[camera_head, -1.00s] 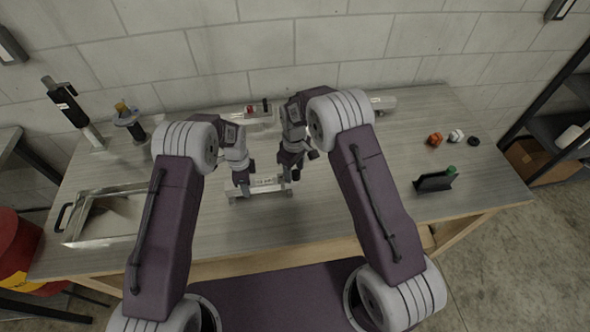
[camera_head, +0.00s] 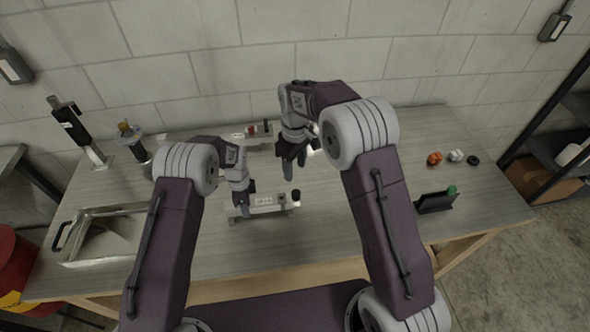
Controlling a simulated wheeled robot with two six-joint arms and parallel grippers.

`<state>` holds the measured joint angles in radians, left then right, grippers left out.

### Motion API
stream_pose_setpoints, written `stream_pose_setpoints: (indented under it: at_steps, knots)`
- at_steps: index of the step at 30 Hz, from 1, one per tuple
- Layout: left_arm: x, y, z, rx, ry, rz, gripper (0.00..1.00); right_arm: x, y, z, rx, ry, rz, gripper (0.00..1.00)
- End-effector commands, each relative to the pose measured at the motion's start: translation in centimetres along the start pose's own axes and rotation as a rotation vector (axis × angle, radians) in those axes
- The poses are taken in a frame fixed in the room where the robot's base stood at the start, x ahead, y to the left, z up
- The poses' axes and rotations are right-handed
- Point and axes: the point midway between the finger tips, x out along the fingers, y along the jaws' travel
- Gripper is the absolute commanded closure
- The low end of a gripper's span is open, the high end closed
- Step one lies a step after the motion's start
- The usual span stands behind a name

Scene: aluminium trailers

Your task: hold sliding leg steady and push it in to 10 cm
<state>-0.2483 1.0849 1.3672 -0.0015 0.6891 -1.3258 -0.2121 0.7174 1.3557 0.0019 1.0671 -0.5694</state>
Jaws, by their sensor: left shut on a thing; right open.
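The sliding leg (camera_head: 264,201) is a pale metal bar unit with a white label, lying on the workbench at centre. A black knob (camera_head: 296,194) stands at its right end. My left gripper (camera_head: 242,207) is shut on the sliding leg at its left end; its fingertips partly hide that end. My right gripper (camera_head: 288,172) is open and empty, up and behind the leg's right part, apart from it. The scale or exact extension of the leg is too small to read.
A metal tray (camera_head: 72,250) with a black handle lies at the left of the workbench (camera_head: 340,225). Behind the leg is another metal unit with a red knob (camera_head: 251,131). A black holder (camera_head: 435,203) and small orange, white and black knobs (camera_head: 434,158) lie at right.

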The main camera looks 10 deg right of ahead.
Motion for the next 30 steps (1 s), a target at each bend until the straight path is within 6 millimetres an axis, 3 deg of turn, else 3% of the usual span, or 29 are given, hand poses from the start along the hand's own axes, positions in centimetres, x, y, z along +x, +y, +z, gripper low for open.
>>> stream_pose_setpoints:
  at_steps: [4,5,7,8,19,30]
  knots:
    - [0.0,0.0,0.0,0.000,0.000,-0.001,1.00,0.0,0.0,0.0,0.000,0.000,0.000,0.50]
    - [0.0,0.0,0.0,0.000,0.000,-0.001,0.61,0.0,0.0,0.0,0.000,0.000,0.000,0.50]
    - [0.0,0.0,0.0,0.000,0.000,-0.001,0.42,0.1,0.0,0.0,0.000,0.000,0.000,0.50]
    - [0.0,0.0,0.0,0.000,0.000,-0.001,0.38,0.1,0.0,0.0,0.000,0.000,0.000,0.50]
    - [-0.7,-0.1,0.0,0.000,0.000,-0.001,0.38,0.1,0.0,0.0,0.000,0.000,0.000,0.50]
    - [-9.5,-0.1,0.0,0.000,0.001,-0.004,0.38,0.1,0.0,0.0,0.000,0.000,0.000,0.50]
